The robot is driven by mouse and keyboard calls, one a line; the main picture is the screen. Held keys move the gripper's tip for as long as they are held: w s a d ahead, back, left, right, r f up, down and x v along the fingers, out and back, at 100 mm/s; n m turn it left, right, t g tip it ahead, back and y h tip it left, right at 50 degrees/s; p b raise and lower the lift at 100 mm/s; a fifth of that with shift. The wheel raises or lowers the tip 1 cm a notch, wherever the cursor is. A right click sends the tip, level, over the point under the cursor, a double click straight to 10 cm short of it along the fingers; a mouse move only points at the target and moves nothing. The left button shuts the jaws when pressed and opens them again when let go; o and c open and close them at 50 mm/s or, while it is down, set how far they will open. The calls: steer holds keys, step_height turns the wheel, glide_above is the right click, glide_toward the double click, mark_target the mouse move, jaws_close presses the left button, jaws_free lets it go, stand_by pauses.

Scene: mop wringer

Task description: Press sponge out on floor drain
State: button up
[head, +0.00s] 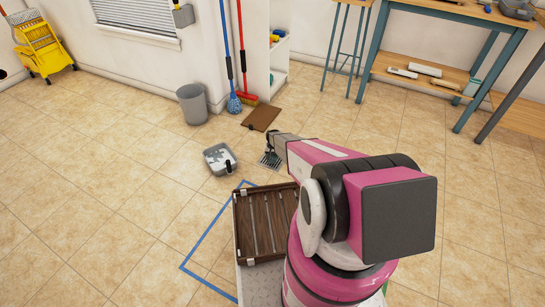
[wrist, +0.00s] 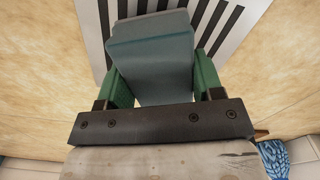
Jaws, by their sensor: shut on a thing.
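My gripper (wrist: 158,82) has green fingers, one on each side of a blue-grey sponge (wrist: 153,58), and is shut on it. Behind the sponge in the wrist view is the floor drain (wrist: 231,22), a pale plate with dark slots. In the head view my gripper (head: 270,151) reaches down at the drain (head: 268,163), which it partly covers. The sponge cannot be made out clearly there. I cannot tell whether the sponge touches the drain.
A grey tray (head: 211,153) with a dark-handled item lies left of the drain. A brown mat (head: 262,117), grey bin (head: 192,103), blue mop (head: 234,104) and red broom (head: 248,98) stand or lie beyond. A yellow mop wringer (head: 42,50) is far left. Tiled floor is open at left.

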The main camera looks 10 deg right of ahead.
steer(key=shift+f, duration=0.7)
stand_by(0.9)
steer(key=shift+r, duration=0.1)
stand_by(3.0)
steer(key=shift+r, duration=4.45)
